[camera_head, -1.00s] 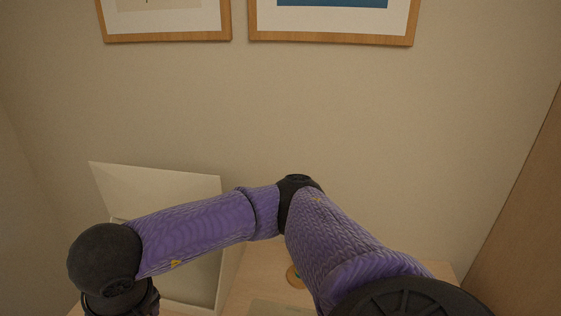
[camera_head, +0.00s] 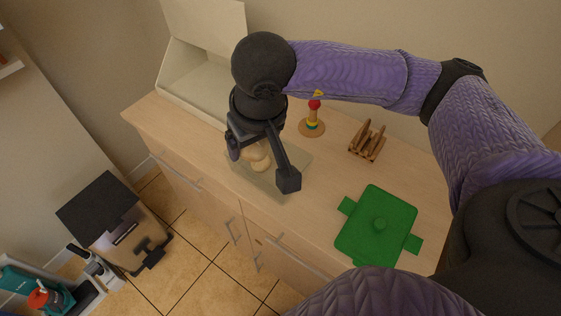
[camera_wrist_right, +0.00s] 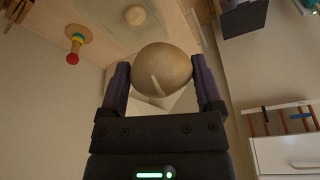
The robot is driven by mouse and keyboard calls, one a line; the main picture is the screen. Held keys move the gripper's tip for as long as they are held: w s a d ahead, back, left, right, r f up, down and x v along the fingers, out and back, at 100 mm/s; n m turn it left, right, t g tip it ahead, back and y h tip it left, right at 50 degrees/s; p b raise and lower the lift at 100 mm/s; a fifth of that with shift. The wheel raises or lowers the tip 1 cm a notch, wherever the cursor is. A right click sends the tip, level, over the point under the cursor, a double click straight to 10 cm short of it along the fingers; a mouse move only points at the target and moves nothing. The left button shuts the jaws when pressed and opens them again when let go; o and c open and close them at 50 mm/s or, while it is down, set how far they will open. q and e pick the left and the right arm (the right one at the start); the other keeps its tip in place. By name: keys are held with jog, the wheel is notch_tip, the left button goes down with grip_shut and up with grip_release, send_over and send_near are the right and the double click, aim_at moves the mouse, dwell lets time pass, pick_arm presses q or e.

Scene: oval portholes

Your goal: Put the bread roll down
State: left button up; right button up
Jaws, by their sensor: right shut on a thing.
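My right gripper (camera_head: 262,160) points down over the cabinet top in the head view. It is shut on a round tan bread roll (camera_wrist_right: 163,70), which sits between the two fingers in the right wrist view. In the head view the roll (camera_head: 253,150) is partly hidden by the gripper. A second roll (camera_head: 262,165) shows just below it, over a thin see-through board (camera_head: 294,172); this other roll also appears beyond the held one in the wrist view (camera_wrist_right: 135,15). I cannot tell whether the held roll touches the board. My left gripper is not in view.
On the cabinet top (camera_head: 330,185) stand an open white box (camera_head: 190,75), a coloured ring toy (camera_head: 313,124), a wooden rack (camera_head: 367,142) and a green lidded dish (camera_head: 372,240). The cabinet's front edge lies close to the board. A dark bin (camera_head: 100,210) stands on the floor.

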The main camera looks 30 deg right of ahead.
jog(key=w+d+f+b, duration=0.4)
jog(key=d+f+b, duration=0.1)
jog(key=f+b, duration=0.25)
jog(key=w+d+f+b, duration=0.3)
jog(key=d+f+b, duration=0.25)
jog(key=f, duration=0.25)
jog(key=f+b, duration=0.3)
jog(key=f, duration=0.6)
jog(key=shift+a+f+b, duration=0.15)
jog(key=shift+a+b, duration=0.05)
jog(key=shift+b, duration=0.1)
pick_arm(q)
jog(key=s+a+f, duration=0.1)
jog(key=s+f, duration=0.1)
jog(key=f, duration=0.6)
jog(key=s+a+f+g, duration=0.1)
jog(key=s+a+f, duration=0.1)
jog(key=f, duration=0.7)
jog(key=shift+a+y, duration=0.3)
